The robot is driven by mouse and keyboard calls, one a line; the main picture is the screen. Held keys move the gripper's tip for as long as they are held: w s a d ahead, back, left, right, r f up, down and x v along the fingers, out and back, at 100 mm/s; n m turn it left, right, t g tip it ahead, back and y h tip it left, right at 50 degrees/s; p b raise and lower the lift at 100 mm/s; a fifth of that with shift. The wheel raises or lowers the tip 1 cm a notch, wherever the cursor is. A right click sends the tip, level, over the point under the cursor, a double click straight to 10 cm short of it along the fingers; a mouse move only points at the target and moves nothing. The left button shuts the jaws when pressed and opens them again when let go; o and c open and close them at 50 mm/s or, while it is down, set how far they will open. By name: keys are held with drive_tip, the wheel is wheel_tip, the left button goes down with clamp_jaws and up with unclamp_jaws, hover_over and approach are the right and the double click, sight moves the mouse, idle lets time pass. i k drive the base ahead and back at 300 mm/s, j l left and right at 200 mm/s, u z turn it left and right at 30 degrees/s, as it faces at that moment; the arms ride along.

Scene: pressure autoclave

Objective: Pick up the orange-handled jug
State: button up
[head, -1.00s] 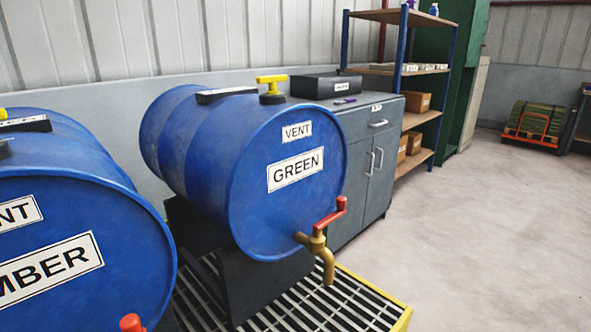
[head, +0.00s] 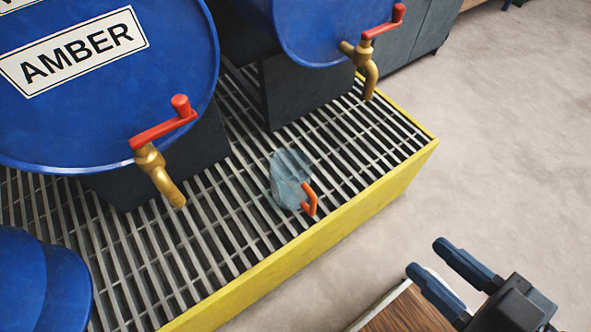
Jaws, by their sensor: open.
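The jug (head: 287,176) is a clear, bluish vessel with an orange handle (head: 310,199). It stands on the slatted grating between the amber barrel's tap and the other barrel's tap, near the platform's yellow front edge. Its handle points toward the lower right of the picture. My gripper (head: 430,262) is at the lower right, open and empty, with two dark blue fingers apart. It is to the right of and below the jug in the picture, beyond the yellow edge and clear of the jug.
The AMBER barrel (head: 105,90) has a brass tap (head: 158,172) with a red lever. A second blue barrel (head: 325,30) has a similar tap (head: 369,70). The yellow platform edge (head: 310,252) borders the grating (head: 215,215). A wooden surface (head: 405,312) lies below my gripper. Floor at right is clear.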

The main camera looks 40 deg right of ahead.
sight(294, 166)
drive_tip(key=l+u, duration=0.15)
drive_tip(key=u, duration=0.25)
drive_tip(key=l+u, duration=0.1)
drive_tip(key=u, duration=0.3)
drive_tip(key=l+u, duration=0.15)
drive_tip(key=u, duration=0.25)
drive_tip(key=k+l+u, duration=0.1)
drive_tip(key=u, duration=0.3)
drive_tip(key=k+l+u, duration=0.3)
drive_tip(key=k+l, duration=0.2)
drive_tip(key=l, duration=0.15)
drive_tip(key=k+l+u, duration=0.35)
drive_tip(key=k+l, duration=0.2)
